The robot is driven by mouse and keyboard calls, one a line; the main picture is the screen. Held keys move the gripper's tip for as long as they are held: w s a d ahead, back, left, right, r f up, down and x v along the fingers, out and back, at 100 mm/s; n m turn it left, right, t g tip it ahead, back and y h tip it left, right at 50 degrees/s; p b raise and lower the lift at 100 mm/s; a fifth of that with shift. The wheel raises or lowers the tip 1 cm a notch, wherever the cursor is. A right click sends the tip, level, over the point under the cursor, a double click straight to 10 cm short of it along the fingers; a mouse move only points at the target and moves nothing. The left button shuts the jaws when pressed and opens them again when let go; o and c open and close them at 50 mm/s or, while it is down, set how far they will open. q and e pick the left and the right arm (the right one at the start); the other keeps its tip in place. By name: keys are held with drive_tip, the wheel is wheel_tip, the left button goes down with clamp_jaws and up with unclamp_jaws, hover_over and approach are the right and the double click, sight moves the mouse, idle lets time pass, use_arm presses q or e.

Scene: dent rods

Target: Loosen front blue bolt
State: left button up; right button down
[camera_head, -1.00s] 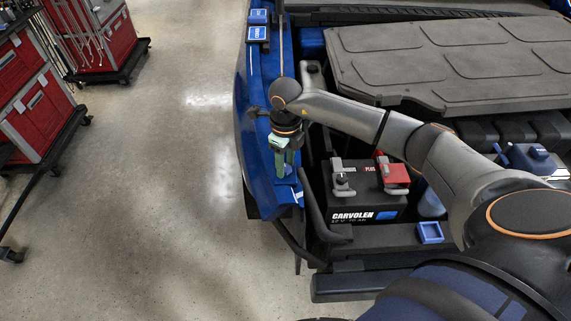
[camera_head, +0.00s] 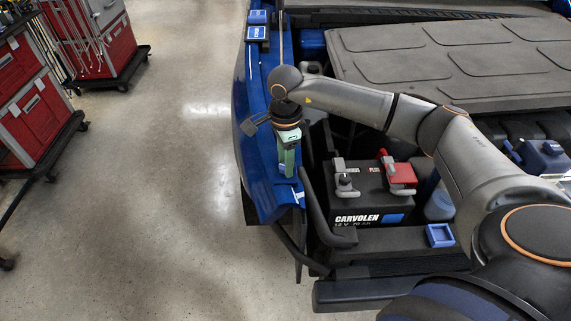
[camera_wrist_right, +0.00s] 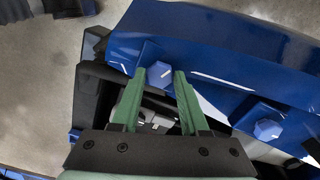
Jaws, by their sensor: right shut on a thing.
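My right gripper (camera_head: 287,172) points down at the blue fender (camera_head: 262,170) at the vehicle's front corner. In the right wrist view its green fingers (camera_wrist_right: 161,72) are shut on a blue hex-headed bolt (camera_wrist_right: 153,80), which shows between the fingertips. A second blue bolt (camera_wrist_right: 268,129) stands apart on the blue panel, to the right in that view. In the head view the fingers hide the gripped bolt. I cannot tell from these frames which bolt is the front one. My left gripper is not in view.
A black battery (camera_head: 362,200) with a red terminal clamp (camera_head: 399,173) sits right of the gripper. A dark cover (camera_head: 450,60) lies behind it. Two small blue boxes (camera_head: 257,25) rest on the fender further back. Red tool cabinets (camera_head: 40,110) stand left across open floor (camera_head: 170,190).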

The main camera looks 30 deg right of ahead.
drive_tip(key=shift+n, duration=0.5)
drive_tip(key=shift+n+b, duration=0.65)
drive_tip(key=shift+n, duration=0.35)
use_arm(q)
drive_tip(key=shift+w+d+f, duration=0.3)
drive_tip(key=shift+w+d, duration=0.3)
use_arm(e)
drive_tip(key=shift+n, duration=0.9)
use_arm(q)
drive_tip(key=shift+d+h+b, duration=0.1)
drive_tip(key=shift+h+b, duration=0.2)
use_arm(e)
drive_tip(key=shift+r, duration=0.1)
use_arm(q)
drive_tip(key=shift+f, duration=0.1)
use_arm(e)
drive_tip(key=shift+c, duration=2.1)
unclamp_jaws()
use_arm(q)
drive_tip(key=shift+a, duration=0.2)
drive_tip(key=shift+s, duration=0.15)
use_arm(e)
wheel_tip(320, 180, up, 12)
drive_tip(key=shift+r, duration=0.25)
